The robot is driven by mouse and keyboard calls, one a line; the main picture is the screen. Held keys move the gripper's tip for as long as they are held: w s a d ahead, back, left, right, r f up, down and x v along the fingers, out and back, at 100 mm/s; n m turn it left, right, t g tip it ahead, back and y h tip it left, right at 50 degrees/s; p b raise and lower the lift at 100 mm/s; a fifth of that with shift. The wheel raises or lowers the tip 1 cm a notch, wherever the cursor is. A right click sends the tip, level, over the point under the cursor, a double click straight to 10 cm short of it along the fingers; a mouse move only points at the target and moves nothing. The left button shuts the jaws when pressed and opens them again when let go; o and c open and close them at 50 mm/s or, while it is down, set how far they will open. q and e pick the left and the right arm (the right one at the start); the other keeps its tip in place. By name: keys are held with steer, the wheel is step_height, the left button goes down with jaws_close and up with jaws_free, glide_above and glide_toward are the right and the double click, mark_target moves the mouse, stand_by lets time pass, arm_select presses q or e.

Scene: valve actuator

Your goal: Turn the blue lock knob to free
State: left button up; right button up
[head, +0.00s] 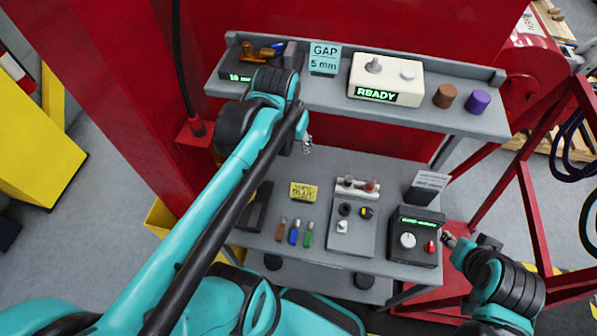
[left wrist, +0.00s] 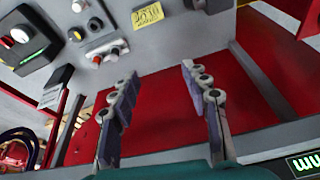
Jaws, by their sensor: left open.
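I cannot clearly pick out a blue lock knob. On the lower bench, a blue-handled piece (head: 294,232) stands between an orange-brown one and a green one. A yellow sign (head: 303,191) lies behind them, its writing too small to read fully; it also shows in the left wrist view (left wrist: 147,15). A grey panel (head: 345,245) with small black, yellow and white knobs is to their right. My left gripper (head: 307,144) is above the back of the bench; its fingers (left wrist: 158,82) are apart and empty. My right gripper (head: 449,240) is small, beside the dial box.
A dark box (head: 415,251) with a white dial and red knob stands at the bench's right. The upper shelf (head: 310,94) holds a cream READY box (head: 387,79), a GAP 5 mm sign (head: 324,58), and brown and purple cylinders. Red frame bars stand at the right.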

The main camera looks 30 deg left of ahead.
arm_select(q)
step_height(320, 180, down, 6)
steer(key=d+b, duration=0.2)
steer(key=b, duration=0.2)
steer(key=shift+s+d+t+b, duration=0.15)
steer(key=shift+s+t+b, duration=0.2)
steer(key=shift+s+t, duration=0.1)
steer(key=shift+f, duration=0.1)
